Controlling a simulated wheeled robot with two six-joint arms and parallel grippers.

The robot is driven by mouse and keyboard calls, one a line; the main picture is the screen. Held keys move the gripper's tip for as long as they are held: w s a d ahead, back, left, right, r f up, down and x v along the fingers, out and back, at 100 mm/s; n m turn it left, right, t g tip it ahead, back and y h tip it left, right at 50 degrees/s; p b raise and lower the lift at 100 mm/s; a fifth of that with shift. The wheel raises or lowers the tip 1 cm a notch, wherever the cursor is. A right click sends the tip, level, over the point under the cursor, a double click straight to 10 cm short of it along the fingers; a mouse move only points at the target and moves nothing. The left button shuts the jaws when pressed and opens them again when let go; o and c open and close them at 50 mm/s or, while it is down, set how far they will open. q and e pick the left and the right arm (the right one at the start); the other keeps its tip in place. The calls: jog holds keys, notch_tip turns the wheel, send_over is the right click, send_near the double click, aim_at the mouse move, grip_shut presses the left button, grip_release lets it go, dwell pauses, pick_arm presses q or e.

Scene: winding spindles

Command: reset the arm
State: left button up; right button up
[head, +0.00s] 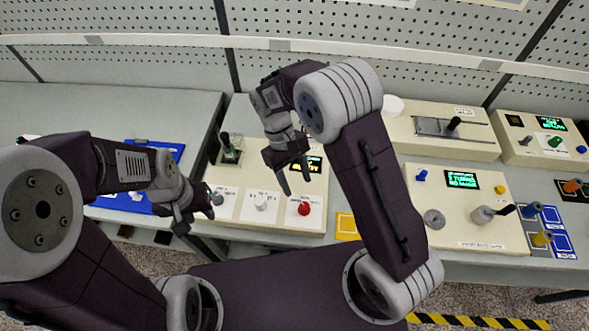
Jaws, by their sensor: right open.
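My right gripper (296,184) hangs open and empty above the cream panel with a red button (304,208). My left gripper (197,221) is low on the left, by the right edge of a blue tray (110,203) and close to a grey knob (217,198). Its dark fingers overlap the background, and I cannot tell how far apart they are. I see nothing held in the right gripper.
A panel with a lit display (462,180) and a grey spindle (483,214) stands to the right. A slider box (425,127) stands behind. A pegboard wall (300,20) closes the back. The left bench (60,105) has free room.

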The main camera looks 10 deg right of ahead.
jog(key=s+d+r+m+t+y+b, duration=0.1)
jog(key=d+r+m+b, duration=0.15)
jog(key=d, duration=0.45)
jog(key=s+d+f+m+t+y, duration=0.1)
jog(key=s+d+f+m+t, duration=0.2)
jog(key=s, duration=0.3)
jog(key=shift+d+f+m+t+b, duration=0.25)
jog(key=shift+d+m+t+b, duration=0.1)
jog(key=shift+t, duration=0.15)
